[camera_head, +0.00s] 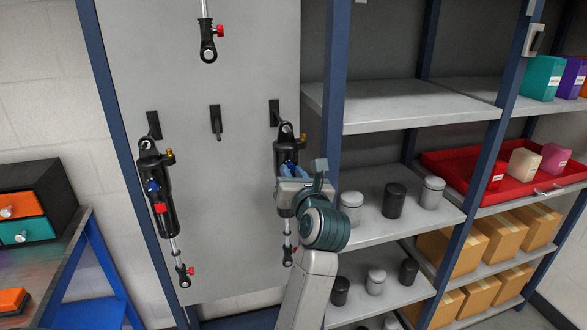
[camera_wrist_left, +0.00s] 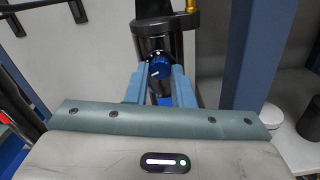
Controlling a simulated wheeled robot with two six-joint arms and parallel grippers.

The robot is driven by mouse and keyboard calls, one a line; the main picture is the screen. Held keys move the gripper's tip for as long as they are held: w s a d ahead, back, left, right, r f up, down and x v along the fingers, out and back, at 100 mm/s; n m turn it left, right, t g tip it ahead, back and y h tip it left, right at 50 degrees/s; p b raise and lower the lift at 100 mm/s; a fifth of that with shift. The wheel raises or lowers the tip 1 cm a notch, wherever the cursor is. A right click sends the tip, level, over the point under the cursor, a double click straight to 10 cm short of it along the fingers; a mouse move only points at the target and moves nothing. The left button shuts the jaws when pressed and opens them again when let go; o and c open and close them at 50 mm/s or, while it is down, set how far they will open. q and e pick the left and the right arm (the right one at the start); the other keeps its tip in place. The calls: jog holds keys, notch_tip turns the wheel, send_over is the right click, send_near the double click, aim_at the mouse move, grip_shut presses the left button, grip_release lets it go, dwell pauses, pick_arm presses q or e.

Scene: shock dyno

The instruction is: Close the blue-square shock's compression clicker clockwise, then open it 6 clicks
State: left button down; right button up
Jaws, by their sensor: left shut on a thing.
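A black shock (camera_head: 287,140) hangs by its top eye from a hook on the right of the grey panel. In the left wrist view its body (camera_wrist_left: 158,40) stands upright, with a round blue knob (camera_wrist_left: 160,67) bearing a pale mark. A blue patch (camera_wrist_left: 165,101) shows below the knob, partly hidden between the fingers. My left gripper (camera_head: 291,170) is in front of this shock and hides its middle. In the left wrist view my left gripper (camera_wrist_left: 159,74) has its blue fingers shut on the knob, one on each side. My right gripper is not in view.
Another shock (camera_head: 157,190), with a red square and a blue knob, hangs on the left. A third (camera_head: 208,45) hangs at the top. An empty hook (camera_head: 216,122) sits between. A blue post (camera_head: 333,110) and shelves with canisters (camera_head: 393,200) stand close right of my gripper.

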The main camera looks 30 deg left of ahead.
pick_arm(q)
jog(key=m+p, duration=0.1)
jog(key=p, duration=0.1)
jog(key=m+p, duration=0.2)
jog(key=shift+r+m+p, duration=0.3)
jog(key=m+p, duration=1)
jog(key=p, duration=0.4)
jog(key=shift+s+a, duration=0.1)
jog(key=shift+m+p, duration=0.45)
jog(key=shift+m, duration=0.05)
jog(key=shift+f+m, duration=0.1)
jog(key=shift+m, duration=0.8)
jog(key=m, duration=0.3)
jog(key=shift+m, duration=1.2)
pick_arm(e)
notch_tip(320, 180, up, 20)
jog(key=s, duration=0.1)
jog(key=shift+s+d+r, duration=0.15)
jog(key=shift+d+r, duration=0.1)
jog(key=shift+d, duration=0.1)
